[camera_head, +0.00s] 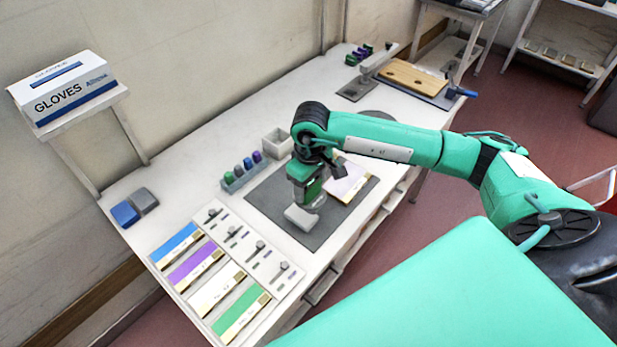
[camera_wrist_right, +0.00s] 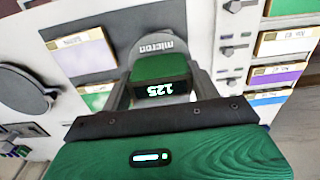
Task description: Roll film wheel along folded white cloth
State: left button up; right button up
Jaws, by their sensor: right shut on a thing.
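My right gripper (camera_head: 308,196) is over the dark mat, pointing down. It is shut on the film wheel, a green block with a grey disc marked "micron" and a display reading 125. The film wheel (camera_wrist_right: 160,68) shows between the two fingers in the right wrist view. A small folded white cloth (camera_head: 298,219) lies on the mat just below and in front of the gripper. I cannot tell whether the wheel touches the cloth. My left gripper is not in view.
On the dark mat (camera_head: 265,200) lies a pale lilac panel (camera_head: 347,184). Coloured cards (camera_head: 196,264) and a white board (camera_head: 262,262) with small knobs lie in front. A glove box (camera_head: 65,92) is left.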

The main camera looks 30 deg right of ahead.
jog(key=shift+f, duration=0.75)
notch_tip(320, 180, down, 3)
jog(key=shift+r+b, duration=0.2)
jog(key=shift+b, duration=0.65)
jog(key=shift+f+b, duration=0.25)
jog(key=shift+b, duration=0.15)
jog(key=shift+f+b, duration=0.3)
jog(key=shift+b, duration=0.15)
jog(key=shift+f+b, duration=0.1)
jog(key=shift+b, duration=0.55)
dwell(1.3)
